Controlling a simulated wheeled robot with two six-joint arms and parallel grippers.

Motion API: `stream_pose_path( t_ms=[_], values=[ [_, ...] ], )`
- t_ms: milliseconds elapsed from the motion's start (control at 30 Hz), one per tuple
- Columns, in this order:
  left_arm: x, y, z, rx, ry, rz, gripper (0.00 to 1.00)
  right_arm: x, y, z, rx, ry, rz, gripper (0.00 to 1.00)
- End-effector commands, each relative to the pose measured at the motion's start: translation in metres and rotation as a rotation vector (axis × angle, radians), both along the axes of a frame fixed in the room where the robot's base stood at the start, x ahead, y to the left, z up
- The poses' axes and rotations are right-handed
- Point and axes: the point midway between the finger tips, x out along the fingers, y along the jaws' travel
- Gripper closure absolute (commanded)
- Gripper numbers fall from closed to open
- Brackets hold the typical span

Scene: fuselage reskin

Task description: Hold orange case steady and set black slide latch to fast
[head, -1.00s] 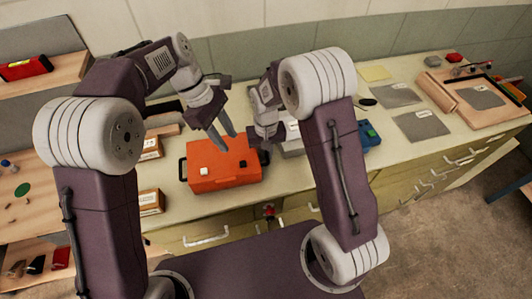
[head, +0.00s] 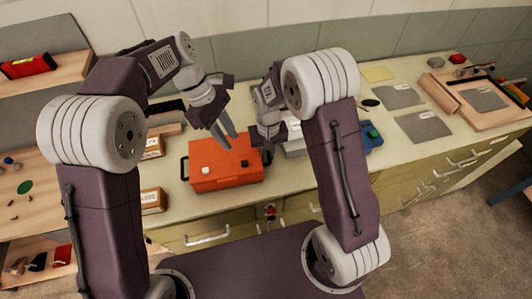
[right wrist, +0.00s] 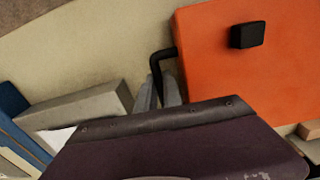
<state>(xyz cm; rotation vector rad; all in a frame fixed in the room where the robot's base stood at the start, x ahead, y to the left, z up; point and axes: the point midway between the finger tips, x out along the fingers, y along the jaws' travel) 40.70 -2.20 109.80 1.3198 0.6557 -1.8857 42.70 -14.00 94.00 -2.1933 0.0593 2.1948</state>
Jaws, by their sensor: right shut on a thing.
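The orange case (head: 225,172) lies on the bench below my arms. Its top carries a small white piece (head: 206,170) at the left and a small black piece to the right, which I take for the slide latch (right wrist: 247,35). My left gripper (head: 231,142) points down over the far side of the case, above its top. Its fingers are a little apart with nothing seen between them. My right gripper (right wrist: 160,98) is shut on the black side handle (right wrist: 160,62) of the case. In the head view the right gripper (head: 267,148) partly hides that handle. Any latch markings are unreadable.
Small brown boxes (head: 151,200) stand left of the case. A grey block (right wrist: 80,110) and a blue thing (head: 371,136) lie to the right. Flat grey sheets (head: 422,125) and a wooden tray (head: 468,115) lie further right.

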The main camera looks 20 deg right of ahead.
Motion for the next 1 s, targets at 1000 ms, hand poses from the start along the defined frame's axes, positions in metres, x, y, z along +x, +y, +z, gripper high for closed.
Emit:
stream_pose_path(
  t_ms=[1000],
  values=[
    [-0.016,0.136,-0.042,-0.666,0.243,0.572,1.00,0.000,0.000,0.000,0.000,-0.001,0.000,1.00]
  ],
)
